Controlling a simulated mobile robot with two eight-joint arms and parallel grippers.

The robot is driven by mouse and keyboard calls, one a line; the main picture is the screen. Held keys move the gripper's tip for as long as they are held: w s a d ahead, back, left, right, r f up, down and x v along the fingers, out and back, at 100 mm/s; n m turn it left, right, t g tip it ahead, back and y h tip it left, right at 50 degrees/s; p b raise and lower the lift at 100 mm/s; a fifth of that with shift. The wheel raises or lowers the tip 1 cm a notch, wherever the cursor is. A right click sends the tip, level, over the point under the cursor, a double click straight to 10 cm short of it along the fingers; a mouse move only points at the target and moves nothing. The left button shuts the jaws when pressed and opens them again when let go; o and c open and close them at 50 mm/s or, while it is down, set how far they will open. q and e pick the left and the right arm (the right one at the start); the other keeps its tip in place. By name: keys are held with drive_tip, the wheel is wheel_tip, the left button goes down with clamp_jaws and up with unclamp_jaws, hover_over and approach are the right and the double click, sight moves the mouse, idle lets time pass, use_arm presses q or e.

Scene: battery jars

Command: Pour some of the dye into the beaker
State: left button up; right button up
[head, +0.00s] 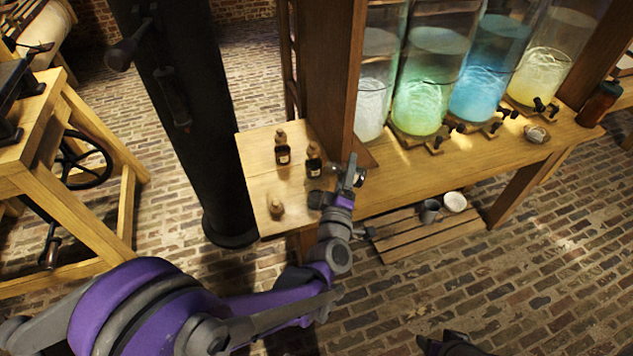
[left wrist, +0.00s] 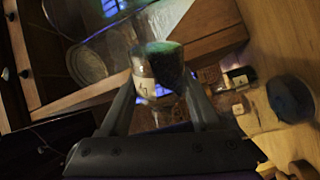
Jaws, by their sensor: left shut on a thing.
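My left gripper (head: 347,180) is over the wooden bench, in front of the post. In the left wrist view its fingers (left wrist: 162,100) are shut on a small glass bottle (left wrist: 146,86) with a pale label and a dark, greenish upper part. The bottle's tilt and contents are unclear. Two small dark labelled bottles with brown tops, one at the back (head: 283,155) and one nearer the post (head: 314,168), stand on the bench left of the gripper. A dark round vessel (left wrist: 290,98) shows at the right of the wrist view; I cannot tell whether it is the beaker.
Tall glass jars of glowing liquid, including a green one (head: 420,105) and a blue one (head: 480,92), stand on the bench (head: 400,195) with taps in front. A small brown item (head: 276,208) lies near its left end. A wooden post (head: 330,80) rises behind the gripper.

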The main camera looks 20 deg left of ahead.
use_arm(q)
drive_tip(key=shift+a+r+m, duration=0.15)
drive_tip(key=shift+r+m, duration=0.3)
drive_tip(key=shift+m, duration=0.35)
drive_tip(key=shift+a+f+m, duration=0.15)
drive_tip(key=shift+f+m, duration=0.2)
drive_tip(key=shift+m, duration=0.25)
drive_tip(key=shift+a+m+h, duration=0.2)
drive_tip(key=shift+m+h, duration=0.1)
drive_tip(key=shift+m, duration=0.4)
drive_tip(key=shift+a+r+m, duration=0.2)
drive_tip(key=shift+r+m, duration=0.25)
drive_tip(key=shift+m, duration=0.35)
drive_tip(key=shift+f+m, duration=0.5)
drive_tip(key=shift+m, duration=0.1)
drive_tip(key=m, duration=0.1)
drive_tip(key=d+m, duration=0.1)
drive_tip(key=m, duration=0.1)
drive_tip(key=shift+w+f+m+b, duration=0.1)
drive_tip(key=shift+m+b, duration=0.2)
drive_tip(key=shift+d+f+m+g+b, duration=0.2)
drive_tip(key=shift+f+m+g+b, duration=0.1)
drive_tip(key=shift+f+m+b, duration=0.5)
drive_tip(key=shift+d+f+m, duration=0.1)
drive_tip(key=shift+f+m, duration=0.15)
drive_tip(key=shift+m, duration=0.15)
drive_tip(key=shift+d+m, duration=0.15)
drive_tip(key=shift+m, duration=0.65)
